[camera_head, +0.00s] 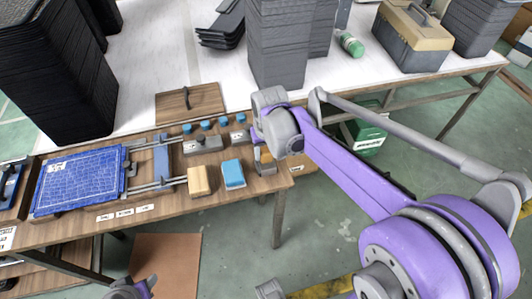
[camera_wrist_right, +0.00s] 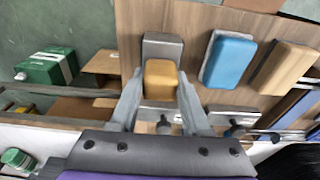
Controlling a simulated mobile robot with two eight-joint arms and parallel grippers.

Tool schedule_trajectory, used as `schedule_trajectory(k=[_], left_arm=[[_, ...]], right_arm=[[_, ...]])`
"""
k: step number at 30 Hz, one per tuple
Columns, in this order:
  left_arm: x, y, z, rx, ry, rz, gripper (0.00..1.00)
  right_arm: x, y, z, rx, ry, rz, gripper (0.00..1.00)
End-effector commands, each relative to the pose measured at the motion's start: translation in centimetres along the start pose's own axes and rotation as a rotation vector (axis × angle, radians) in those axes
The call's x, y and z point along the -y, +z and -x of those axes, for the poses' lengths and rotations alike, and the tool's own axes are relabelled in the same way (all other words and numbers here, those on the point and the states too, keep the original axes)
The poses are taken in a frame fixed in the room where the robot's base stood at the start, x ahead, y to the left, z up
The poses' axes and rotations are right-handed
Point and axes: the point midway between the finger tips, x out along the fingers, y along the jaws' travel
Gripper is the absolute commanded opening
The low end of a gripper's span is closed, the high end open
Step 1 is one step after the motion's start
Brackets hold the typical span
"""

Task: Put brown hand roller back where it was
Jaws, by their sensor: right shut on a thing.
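My right gripper (camera_wrist_right: 161,92) is shut on an ochre-brown block-shaped thing, which I take for the brown hand roller (camera_wrist_right: 160,77), at the right end of the wooden work table (camera_head: 150,222). A grey block (camera_wrist_right: 162,46) shows just beyond it in the right wrist view; I cannot tell if they touch. In the head view my right gripper (camera_head: 265,160) is over the table's right edge, and my wrist partly hides what it holds.
A blue block (camera_head: 233,174) and a tan block (camera_head: 198,181) lie left of the gripper. Several blue-topped knobs (camera_head: 205,125) stand behind them. A blue gridded panel (camera_head: 80,182) lies on the left. Black tray stacks (camera_head: 283,45) stand on the white table behind.

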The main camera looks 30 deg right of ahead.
Motion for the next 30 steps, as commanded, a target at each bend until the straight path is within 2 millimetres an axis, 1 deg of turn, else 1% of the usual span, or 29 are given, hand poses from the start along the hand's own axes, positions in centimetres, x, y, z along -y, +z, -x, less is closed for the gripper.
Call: schedule_trajectory(k=[8,19,23,24,28,30], left_arm=[[0.0,0.0,0.0,0.000,0.000,0.000,0.50],[0.0,0.4,-0.7,0.002,0.000,0.000,0.50],[0.0,0.4,-0.7,0.003,0.000,0.000,0.50],[0.0,0.4,-0.7,0.003,0.000,0.000,0.50],[0.0,0.4,-0.7,0.003,0.000,0.000,0.50],[0.0,0.4,-0.6,0.002,0.000,0.000,0.50]], right_arm=[[0.0,0.0,-0.2,0.000,0.000,0.000,0.00],[0.0,0.2,-1.4,0.001,0.000,0.000,0.00],[0.0,0.3,-1.6,0.002,0.000,0.000,0.00],[0.0,0.3,-1.6,0.003,0.000,0.000,0.52],[0.0,0.3,-1.6,0.004,-0.001,0.000,0.76],[0.0,0.3,-1.4,0.004,-0.001,0.000,0.77]])
